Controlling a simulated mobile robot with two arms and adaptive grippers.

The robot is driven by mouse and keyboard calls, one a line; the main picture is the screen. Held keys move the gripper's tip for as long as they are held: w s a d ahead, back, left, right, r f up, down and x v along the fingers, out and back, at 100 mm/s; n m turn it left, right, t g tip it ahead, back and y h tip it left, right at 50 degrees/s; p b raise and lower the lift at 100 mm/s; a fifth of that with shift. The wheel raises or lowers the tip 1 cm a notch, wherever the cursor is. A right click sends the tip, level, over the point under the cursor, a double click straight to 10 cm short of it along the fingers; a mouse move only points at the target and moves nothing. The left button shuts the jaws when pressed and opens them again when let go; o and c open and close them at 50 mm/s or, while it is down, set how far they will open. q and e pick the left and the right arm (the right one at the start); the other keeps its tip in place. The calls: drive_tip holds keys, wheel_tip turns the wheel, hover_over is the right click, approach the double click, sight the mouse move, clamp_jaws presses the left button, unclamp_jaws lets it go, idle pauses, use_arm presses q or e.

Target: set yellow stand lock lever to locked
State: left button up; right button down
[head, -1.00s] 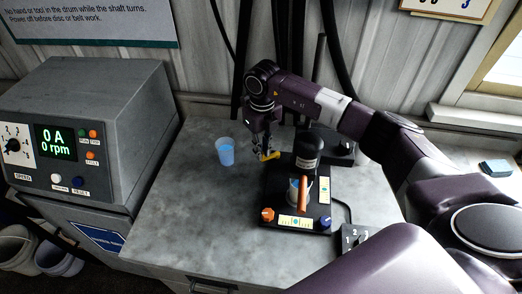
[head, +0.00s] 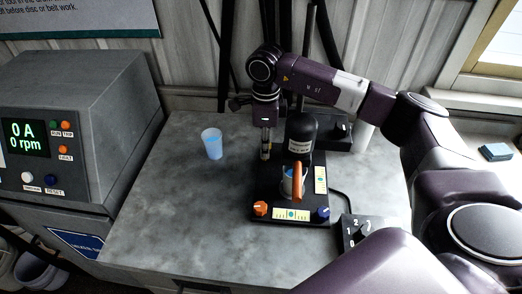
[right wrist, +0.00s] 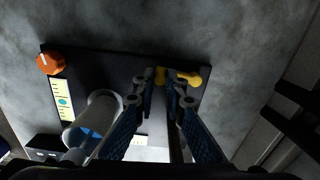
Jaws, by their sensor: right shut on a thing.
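The yellow lock lever (right wrist: 191,78) shows in the right wrist view at the edge of the black stand base, between and just beyond my fingertips. In the head view it is mostly hidden by my gripper. My right gripper (right wrist: 168,80) is shut on the lever; in the head view the gripper (head: 265,152) points down at the back left of the stand (head: 262,205). My left gripper is out of view.
A blue-filled cup (head: 212,146) stands on the grey bench left of the stand. The control box (head: 75,130) reads 0 A, 0 rpm. An orange knob (head: 260,208) and a blue knob (head: 323,214) sit on the stand's front. The bench's left half is mostly clear.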

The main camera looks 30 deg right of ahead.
drive_tip(key=shift+s+d+n+b, duration=0.15)
drive_tip(key=shift+d+n+b, duration=0.15)
drive_tip(key=shift+n, duration=0.3)
drive_tip(key=c, duration=2)
unclamp_jaws()
drive_tip(key=shift+o, duration=0.2)
wheel_tip(320, 180, up, 12)
drive_tip(key=shift+s, duration=0.1)
